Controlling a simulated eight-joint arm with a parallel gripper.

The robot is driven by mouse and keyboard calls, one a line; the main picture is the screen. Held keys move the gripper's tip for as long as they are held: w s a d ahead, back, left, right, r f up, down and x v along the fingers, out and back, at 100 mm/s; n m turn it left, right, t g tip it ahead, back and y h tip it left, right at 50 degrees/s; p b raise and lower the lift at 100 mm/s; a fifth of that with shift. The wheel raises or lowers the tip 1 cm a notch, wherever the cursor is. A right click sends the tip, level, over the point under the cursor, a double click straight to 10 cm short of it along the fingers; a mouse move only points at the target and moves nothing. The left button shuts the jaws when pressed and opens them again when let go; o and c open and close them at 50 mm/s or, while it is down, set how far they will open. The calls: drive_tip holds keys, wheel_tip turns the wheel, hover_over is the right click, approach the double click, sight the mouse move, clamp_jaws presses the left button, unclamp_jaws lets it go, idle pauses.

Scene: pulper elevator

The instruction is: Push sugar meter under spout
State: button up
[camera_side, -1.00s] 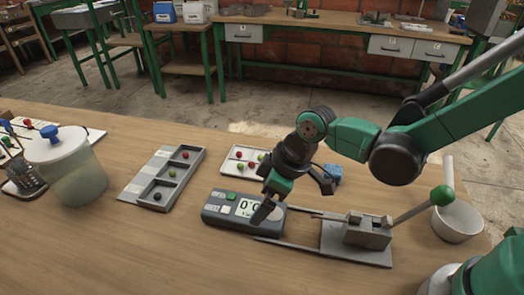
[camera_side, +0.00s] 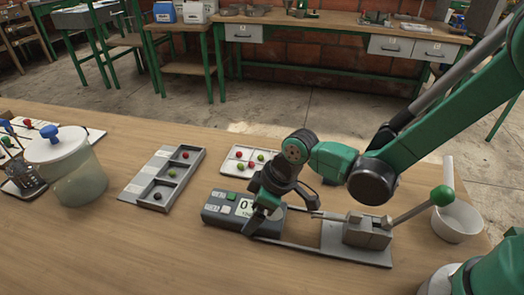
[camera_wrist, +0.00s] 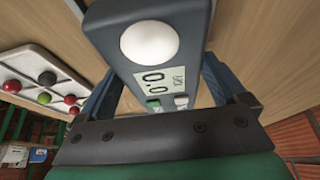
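The sugar meter (camera_side: 224,211) is a dark grey box with a small display, a green button and a white button. It lies on the table at the left end of two metal rails. In the wrist view the meter (camera_wrist: 146,75) has a round white disc on top and its display reads 0.0. My gripper (camera_side: 282,214) is open over the meter's right part, one finger on each side in the wrist view. Firm contact cannot be told. A grey lever press (camera_side: 366,232) with a green knob stands right of the meter; its small spout (camera_side: 318,215) points left.
A compartment tray (camera_side: 172,182) and a white tray (camera_side: 233,168) hold coloured balls behind the meter. A lidded jar (camera_side: 72,180) stands far left. A white pot (camera_side: 457,221) stands right of the press. The table front is clear.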

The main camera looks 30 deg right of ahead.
sight(284, 225)
drive_tip(key=shift+c, duration=1.1)
drive_tip(key=shift+s+d, duration=2.35)
drive_tip(key=o, duration=1.1)
drive_tip(key=shift+o, duration=0.2)
drive_tip(key=shift+v, duration=2.8)
